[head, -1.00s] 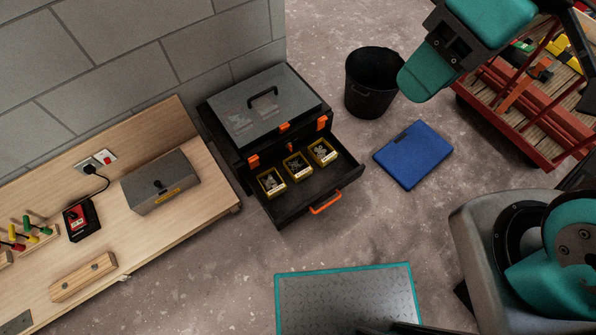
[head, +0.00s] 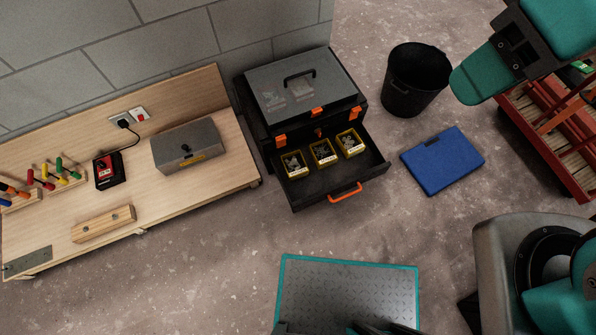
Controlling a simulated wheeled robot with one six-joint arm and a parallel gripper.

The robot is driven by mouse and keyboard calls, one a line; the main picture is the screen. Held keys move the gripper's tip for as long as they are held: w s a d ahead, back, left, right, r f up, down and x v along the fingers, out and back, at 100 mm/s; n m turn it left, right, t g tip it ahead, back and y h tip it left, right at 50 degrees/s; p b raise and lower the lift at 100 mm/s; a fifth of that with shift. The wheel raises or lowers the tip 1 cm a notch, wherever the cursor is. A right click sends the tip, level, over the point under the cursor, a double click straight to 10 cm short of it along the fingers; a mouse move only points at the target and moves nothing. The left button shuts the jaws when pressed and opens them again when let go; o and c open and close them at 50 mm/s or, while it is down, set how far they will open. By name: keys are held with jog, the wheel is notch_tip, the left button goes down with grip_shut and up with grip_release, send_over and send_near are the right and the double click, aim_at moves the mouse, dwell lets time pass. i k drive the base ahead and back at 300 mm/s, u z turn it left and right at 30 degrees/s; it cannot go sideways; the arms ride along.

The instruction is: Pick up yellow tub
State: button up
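Three small yellow tubs sit in a row in the open black drawer (head: 345,182) of a tool chest (head: 303,95). They are the left tub (head: 298,174), the middle tub (head: 327,163) and the right tub (head: 354,153). Each has a pale label on its front and holds small grey parts, too small to make out. The drawer has an orange handle (head: 345,193) and is pulled out toward the lower right. Teal and black parts of my arm show at the upper right, well apart from the tubs. My gripper is not in view.
A wooden bench (head: 150,215) with a grey metal box (head: 186,147) stands left of the chest. A black bin (head: 415,80) and a blue flat case (head: 442,160) are on the floor to the right. A red trolley (head: 545,150) stands far right.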

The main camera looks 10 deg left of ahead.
aim_at(293, 163)
jog(key=z, duration=0.2)
jog(key=k, duration=0.35)
jog(key=u, duration=1.25)
jog(key=i, duration=0.65)
jog(key=z, duration=0.1)
